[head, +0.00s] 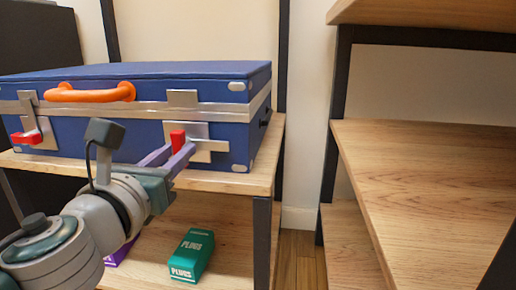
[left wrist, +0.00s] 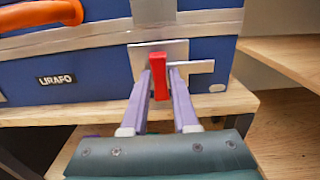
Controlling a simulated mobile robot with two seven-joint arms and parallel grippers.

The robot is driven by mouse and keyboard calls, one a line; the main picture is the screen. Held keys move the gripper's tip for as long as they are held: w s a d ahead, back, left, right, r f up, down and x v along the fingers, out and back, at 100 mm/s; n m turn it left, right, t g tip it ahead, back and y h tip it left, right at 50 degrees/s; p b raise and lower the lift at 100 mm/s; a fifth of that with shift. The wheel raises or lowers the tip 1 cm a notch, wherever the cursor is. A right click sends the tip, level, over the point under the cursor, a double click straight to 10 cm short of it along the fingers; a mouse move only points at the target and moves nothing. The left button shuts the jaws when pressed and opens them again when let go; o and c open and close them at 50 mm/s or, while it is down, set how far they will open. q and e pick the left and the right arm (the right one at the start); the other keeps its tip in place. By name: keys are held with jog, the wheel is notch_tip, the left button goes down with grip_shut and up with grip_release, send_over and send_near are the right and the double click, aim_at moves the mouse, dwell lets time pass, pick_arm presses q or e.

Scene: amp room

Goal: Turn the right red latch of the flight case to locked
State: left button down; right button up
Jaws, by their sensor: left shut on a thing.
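The blue flight case (head: 105,130) with an orange handle (head: 90,92) stands on the wooden shelf, lid closed. Its right red latch (head: 178,140) is upright on a metal plate; in the left wrist view the red latch (left wrist: 159,75) stands vertical between my fingers. The left red latch (head: 26,137) lies horizontal on its plate. My left gripper (head: 172,154) is at the right latch from the front, its two purple fingers closed on it. It also shows in the left wrist view (left wrist: 160,86). My right gripper is not in view.
The case stands on a wooden shelf (head: 262,178) with black posts. A green box (head: 192,255) marked PLUGS and a purple thing (head: 119,254) lie on the level below. Another wooden shelf unit (head: 430,165) stands at the right, with a gap between the two.

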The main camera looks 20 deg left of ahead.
pick_arm(q)
jog(key=shift+n, duration=0.3)
jog(key=n, duration=1.7)
dwell(0.6)
jog(key=c, duration=0.7)
grip_release()
